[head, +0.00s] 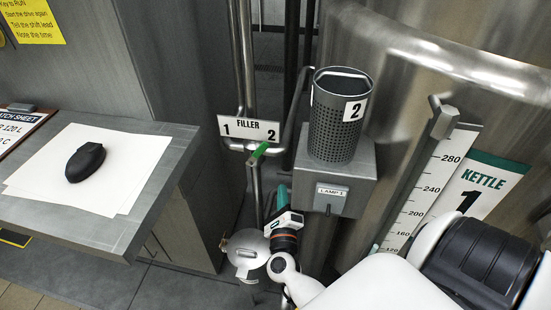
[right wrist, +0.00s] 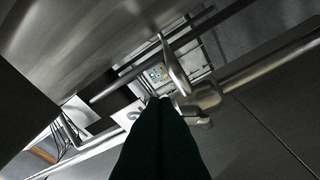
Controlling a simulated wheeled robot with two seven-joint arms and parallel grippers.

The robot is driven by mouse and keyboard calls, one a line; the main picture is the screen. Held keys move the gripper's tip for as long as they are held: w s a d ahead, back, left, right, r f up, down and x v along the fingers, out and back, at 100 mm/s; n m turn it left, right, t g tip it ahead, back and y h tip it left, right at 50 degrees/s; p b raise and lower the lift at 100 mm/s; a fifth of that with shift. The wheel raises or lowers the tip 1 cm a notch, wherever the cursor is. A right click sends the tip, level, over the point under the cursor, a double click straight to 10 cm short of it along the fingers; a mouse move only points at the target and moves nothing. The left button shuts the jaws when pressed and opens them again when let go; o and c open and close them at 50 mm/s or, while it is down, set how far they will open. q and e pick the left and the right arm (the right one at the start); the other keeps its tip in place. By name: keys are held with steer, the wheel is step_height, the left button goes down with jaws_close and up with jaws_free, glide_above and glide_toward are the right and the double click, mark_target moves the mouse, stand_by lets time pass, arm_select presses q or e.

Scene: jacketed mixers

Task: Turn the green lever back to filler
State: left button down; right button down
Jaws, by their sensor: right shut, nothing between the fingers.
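The green lever (head: 259,152) sits on the pipework just below the FILLER sign (head: 248,129), which is marked 1 at its left and 2 at its right. The lever slants, with its upper end nearest the 2. My right gripper (head: 282,191) is shut and empty, below and to the right of the lever, with a visible gap between them. In the right wrist view its dark closed fingers (right wrist: 160,102) point at metal pipe fittings (right wrist: 196,100); I cannot make out the green lever there. My left gripper is not in view.
A perforated cup (head: 333,128) marked 2 stands on a grey bracket box (head: 350,185) labelled LAMP 1, close right of my gripper. The steel kettle (head: 420,75) fills the right. A shelf (head: 170,160) with papers and a black object (head: 85,162) is at left.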

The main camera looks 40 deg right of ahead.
mark_target(257, 154)
steer(key=w+d+r+p, duration=0.3)
steer(key=w, duration=0.6)
steer(key=shift+w+p, duration=0.3)
steer(key=shift+p, duration=0.05)
steer(key=shift+r, duration=0.2)
steer(key=shift+w+r+n+p, duration=0.15)
steer(key=shift+r+n+p, duration=0.1)
steer(key=shift+n+p, duration=0.3)
steer(key=shift+a, duration=0.1)
